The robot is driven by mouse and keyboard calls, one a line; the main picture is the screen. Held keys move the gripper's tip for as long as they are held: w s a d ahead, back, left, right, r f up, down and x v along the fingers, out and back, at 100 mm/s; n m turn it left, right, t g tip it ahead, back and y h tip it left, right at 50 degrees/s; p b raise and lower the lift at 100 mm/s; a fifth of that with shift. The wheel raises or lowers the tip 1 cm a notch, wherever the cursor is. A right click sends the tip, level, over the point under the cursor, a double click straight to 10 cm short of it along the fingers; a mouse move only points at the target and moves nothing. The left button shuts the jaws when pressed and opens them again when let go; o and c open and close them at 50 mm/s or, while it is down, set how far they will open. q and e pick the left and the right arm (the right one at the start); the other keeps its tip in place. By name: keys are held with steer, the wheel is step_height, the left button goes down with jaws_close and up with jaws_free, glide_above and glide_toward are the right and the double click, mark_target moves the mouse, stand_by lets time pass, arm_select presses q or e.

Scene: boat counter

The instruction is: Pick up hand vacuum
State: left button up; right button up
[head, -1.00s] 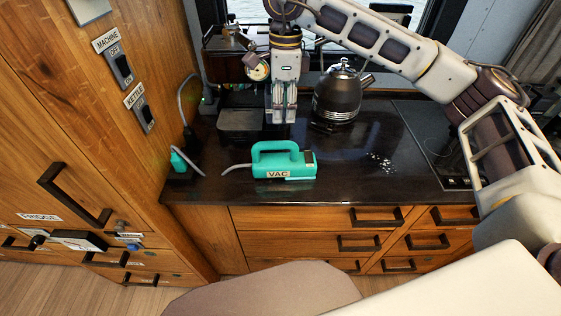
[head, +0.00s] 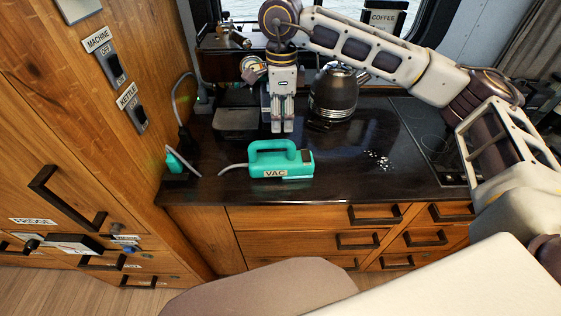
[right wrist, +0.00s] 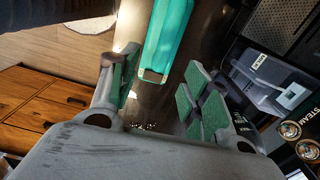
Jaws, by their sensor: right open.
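The hand vacuum (head: 262,164) is teal with a "VAC" label and a loop handle on top. It lies on the dark counter near its front edge, with a cord running off to the left. My right gripper (head: 282,128) points down just behind the vacuum, open and empty, apart from its handle. In the right wrist view, the vacuum (right wrist: 168,35) shows at the top, beyond the gap between the green-padded fingers of my right gripper (right wrist: 162,92). My left gripper is not in view.
A dark kettle (head: 335,95) stands right of my right gripper. A coffee machine (head: 225,62) is behind. A teal plug (head: 174,161) sits left of the vacuum. White grains (head: 379,160) lie on the counter (head: 340,180). A wooden cabinet wall borders the left.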

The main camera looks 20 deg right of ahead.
mark_target(280, 142)
step_height(280, 142, down, 3)
steer(key=shift+f, duration=0.85)
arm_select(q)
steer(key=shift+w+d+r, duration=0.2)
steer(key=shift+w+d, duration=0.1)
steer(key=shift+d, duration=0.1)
arm_select(e)
steer(key=shift+w+f+p, duration=0.15)
steer(key=shift+f+p, duration=0.4)
steer(key=shift+f, duration=0.35)
steer(key=shift+w+f, duration=0.15)
steer(key=shift+f, duration=0.8)
steer(key=shift+f+p, duration=0.3)
steer(key=shift+f, duration=0.45)
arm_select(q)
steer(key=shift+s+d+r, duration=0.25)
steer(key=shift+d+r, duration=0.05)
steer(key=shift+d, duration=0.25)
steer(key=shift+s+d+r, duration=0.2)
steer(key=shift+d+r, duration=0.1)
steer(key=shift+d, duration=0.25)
